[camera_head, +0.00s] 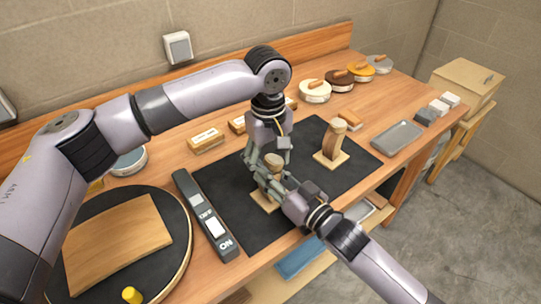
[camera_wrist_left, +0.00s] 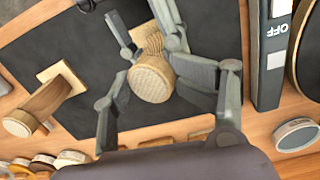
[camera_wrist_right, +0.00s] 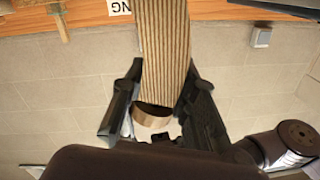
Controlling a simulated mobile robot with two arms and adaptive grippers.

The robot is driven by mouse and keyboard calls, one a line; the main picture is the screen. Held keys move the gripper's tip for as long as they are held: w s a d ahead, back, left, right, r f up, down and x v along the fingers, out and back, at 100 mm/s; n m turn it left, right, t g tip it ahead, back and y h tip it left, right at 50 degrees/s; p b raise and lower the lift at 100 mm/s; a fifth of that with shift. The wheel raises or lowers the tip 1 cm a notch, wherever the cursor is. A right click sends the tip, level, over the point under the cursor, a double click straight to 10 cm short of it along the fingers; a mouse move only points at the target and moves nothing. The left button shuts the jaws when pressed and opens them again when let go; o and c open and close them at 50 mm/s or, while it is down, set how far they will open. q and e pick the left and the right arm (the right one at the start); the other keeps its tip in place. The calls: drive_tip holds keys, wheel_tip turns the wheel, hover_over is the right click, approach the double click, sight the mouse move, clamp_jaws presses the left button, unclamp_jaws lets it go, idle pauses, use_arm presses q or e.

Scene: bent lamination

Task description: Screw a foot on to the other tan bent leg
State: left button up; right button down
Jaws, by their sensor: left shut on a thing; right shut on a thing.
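The tan bent leg (camera_wrist_right: 166,45) stands striped and upright in the right wrist view. A round tan foot (camera_wrist_left: 152,82) sits at its upper end; it also shows in the head view (camera_head: 273,160). My left gripper (camera_head: 268,168) reaches from above, its fingers shut on the foot's sides. My right gripper (camera_wrist_right: 163,108) is shut on the leg from the front. Fingers hide much of the leg in the head view; I cannot tell how tightly foot and leg meet. Another bent leg (camera_head: 331,143) stands to the right on a square plate, with a round foot on top.
A black mat (camera_head: 225,190) lies beneath. A grey ON/OFF switch bar (camera_head: 207,215) and a round turntable (camera_head: 185,235) with a wooden board (camera_head: 120,245) lie left. Round tins (camera_head: 315,91), a grey tray (camera_head: 397,138) and small blocks (camera_head: 437,105) stand behind and right.

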use_arm(q)
drive_tip(key=shift+s+d+f, duration=0.2)
drive_tip(key=shift+d+f, duration=0.05)
drive_tip(key=shift+f, duration=0.2)
use_arm(e)
drive_tip(key=shift+a+r, duration=0.15)
drive_tip(key=shift+r, duration=0.25)
use_arm(q)
drive_tip(key=o, duration=0.8)
drive_tip(key=shift+o, duration=1.3)
drive_tip(key=shift+w+a, duration=0.1)
drive_tip(key=shift+w, duration=0.1)
use_arm(e)
drive_tip(key=shift+w+f, duration=0.1)
drive_tip(key=shift+w, duration=0.1)
use_arm(q)
drive_tip(key=shift+w+a+r, duration=0.1)
drive_tip(key=shift+r, duration=0.1)
use_arm(e)
drive_tip(key=shift+f, duration=0.15)
use_arm(q)
drive_tip(key=shift+r, duration=0.15)
drive_tip(key=shift+r, duration=1.9)
use_arm(e)
drive_tip(key=shift+s, duration=0.1)
use_arm(q)
drive_tip(key=shift+c, duration=0.2)
